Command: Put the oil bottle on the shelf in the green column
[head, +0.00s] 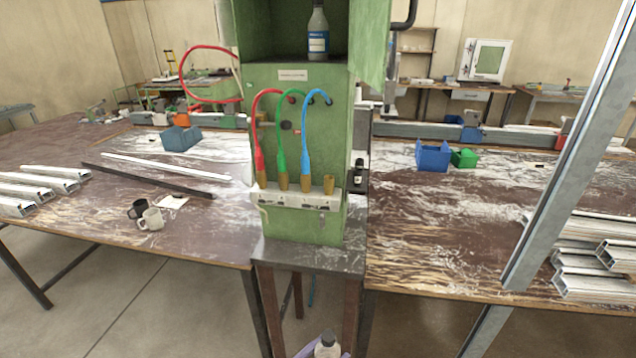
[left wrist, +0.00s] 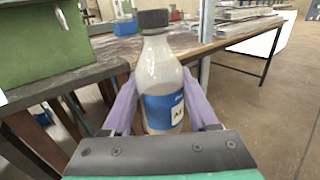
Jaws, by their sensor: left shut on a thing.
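My left gripper (head: 322,350) shows at the bottom edge of the head view, with purple fingers. It is shut on a clear bottle (head: 328,346) with a dark cap. In the left wrist view this bottle (left wrist: 160,95) stands about upright between the fingers, with a blue and white label. It is in front of the bench and lower than the tabletop. The green column (head: 332,215) stands on the bench ahead. Its open shelf (head: 275,55) is near the top and holds a similar bottle (head: 318,35) with a blue label at its right side. My right gripper is not in view.
Red, green and blue hoses (head: 306,140) hang on the column's front above a white holder (head: 290,200). Two mugs (head: 150,218) stand on the left bench. Metal profiles (head: 590,255) lie at the right, behind a slanted grey post (head: 570,140).

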